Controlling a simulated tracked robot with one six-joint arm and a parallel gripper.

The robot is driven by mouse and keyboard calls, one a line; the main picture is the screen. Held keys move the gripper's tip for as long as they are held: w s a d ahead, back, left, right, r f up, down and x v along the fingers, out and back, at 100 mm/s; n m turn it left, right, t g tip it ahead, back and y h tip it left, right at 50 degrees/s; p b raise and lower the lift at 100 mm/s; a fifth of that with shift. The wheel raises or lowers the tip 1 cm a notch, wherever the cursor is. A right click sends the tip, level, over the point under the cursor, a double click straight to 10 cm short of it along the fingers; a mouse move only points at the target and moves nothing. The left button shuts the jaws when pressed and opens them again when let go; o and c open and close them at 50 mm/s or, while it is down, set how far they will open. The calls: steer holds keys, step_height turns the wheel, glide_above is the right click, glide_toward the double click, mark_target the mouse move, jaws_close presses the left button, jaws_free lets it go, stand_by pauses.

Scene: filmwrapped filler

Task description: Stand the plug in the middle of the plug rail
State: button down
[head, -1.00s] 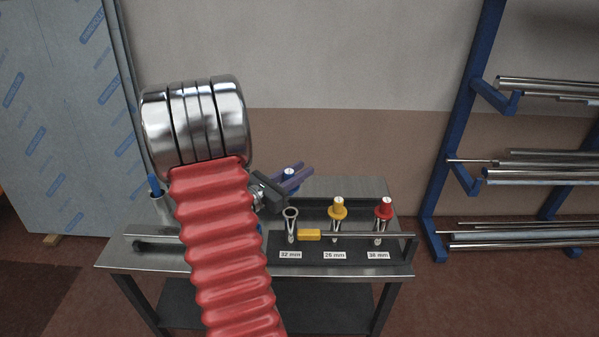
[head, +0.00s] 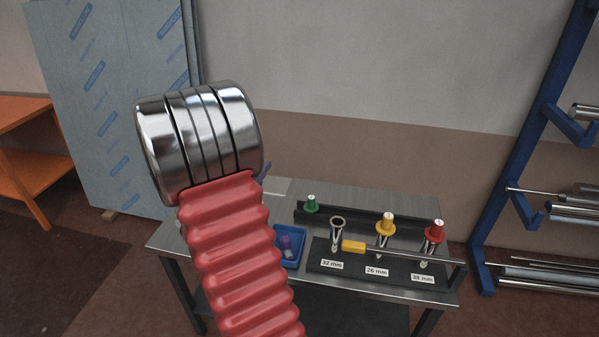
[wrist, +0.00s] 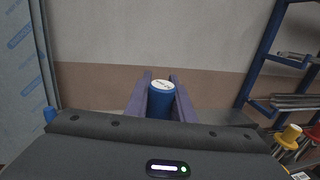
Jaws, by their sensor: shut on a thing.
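A blue plug (wrist: 160,102) with a white top is upright between the two purple fingers of my gripper (wrist: 160,80) in the wrist view. The gripper is shut on it. In the head view my own arm hides the plug and nearly all of the gripper. A dark rail (head: 370,222), seemingly the plug rail, runs along the back of the metal table. The rail's middle is partly hidden by the yellow plug in front.
In front stands a black rack (head: 345,275) with an open 32 mm tube (head: 337,235), a yellow plug (head: 387,224) at 26 mm and a red plug (head: 434,232) at 38 mm. A blue tray (head: 298,262) sits left.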

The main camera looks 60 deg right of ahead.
steer(key=w+a+r+n+t+y, duration=0.3)
steer(key=w+a+n+t, duration=0.55)
steer(key=w+a, duration=1.15)
steer(key=w+a+n+t+y, duration=0.3)
steer(key=a+t+y, duration=0.1)
steer(key=a, duration=1)
steer(key=w+a+r+n+t+y, duration=0.1)
steer(key=w+a+n+t+y, duration=0.2)
steer(key=a, duration=1.1)
steer(key=w+t+y, duration=0.1)
steer(key=y, duration=0.1)
steer(key=shift+w+a+y, duration=0.15)
steer(key=shift+w+y, duration=0.1)
steer(key=shift+y, duration=0.15)
